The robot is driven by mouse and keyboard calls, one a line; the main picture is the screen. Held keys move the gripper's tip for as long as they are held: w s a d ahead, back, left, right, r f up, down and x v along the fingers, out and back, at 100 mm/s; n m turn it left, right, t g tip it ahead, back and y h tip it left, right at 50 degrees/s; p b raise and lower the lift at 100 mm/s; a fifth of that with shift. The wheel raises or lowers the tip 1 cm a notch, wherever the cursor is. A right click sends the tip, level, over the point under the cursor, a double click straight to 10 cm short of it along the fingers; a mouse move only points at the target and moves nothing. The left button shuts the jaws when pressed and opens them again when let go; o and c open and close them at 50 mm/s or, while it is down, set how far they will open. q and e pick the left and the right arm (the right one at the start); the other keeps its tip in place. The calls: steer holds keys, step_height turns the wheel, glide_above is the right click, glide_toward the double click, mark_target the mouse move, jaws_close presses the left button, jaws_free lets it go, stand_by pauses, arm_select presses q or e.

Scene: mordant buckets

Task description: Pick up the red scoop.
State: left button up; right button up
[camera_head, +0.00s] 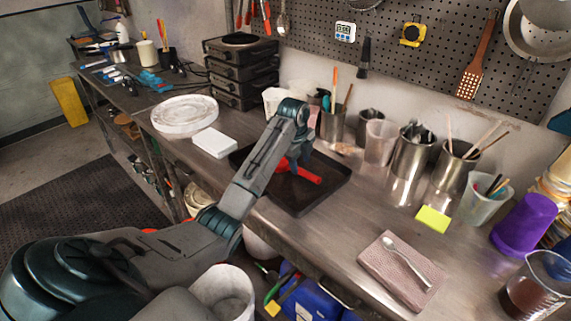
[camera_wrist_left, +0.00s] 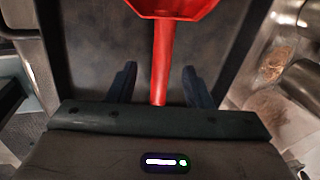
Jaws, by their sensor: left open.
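The red scoop (camera_head: 303,173) lies in the black tray (camera_head: 312,200) on the bench, partly hidden by my left arm in the head view. In the left wrist view its red handle (camera_wrist_left: 164,62) runs straight down between my two fingers, and part of its wide head shows at the top edge. My left gripper (camera_wrist_left: 159,82) is open, with one dark finger on each side of the handle and a gap on both sides. In the head view my left gripper (camera_head: 290,165) is over the tray, its fingers mostly hidden. My right gripper is not in view.
Metal canisters (camera_head: 412,155) with utensils stand along the wall behind the tray. A white block (camera_head: 214,142) and a stack of white plates (camera_head: 185,113) lie left. A folded cloth (camera_head: 385,265) with a spoon lies right. Bare bench lies between tray and cloth.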

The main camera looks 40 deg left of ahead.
mark_target(303, 171)
arm_select(q)
steer(key=shift+w+f, duration=0.1)
steer(key=shift+f, duration=0.25)
steer(key=f+p, duration=0.1)
steer(key=f, duration=0.1)
steer(key=w+f+p, duration=0.1)
steer(key=shift+d+f, duration=0.2)
steer(key=shift+f, duration=0.75)
steer(key=shift+c, duration=1.3)
jaws_close()
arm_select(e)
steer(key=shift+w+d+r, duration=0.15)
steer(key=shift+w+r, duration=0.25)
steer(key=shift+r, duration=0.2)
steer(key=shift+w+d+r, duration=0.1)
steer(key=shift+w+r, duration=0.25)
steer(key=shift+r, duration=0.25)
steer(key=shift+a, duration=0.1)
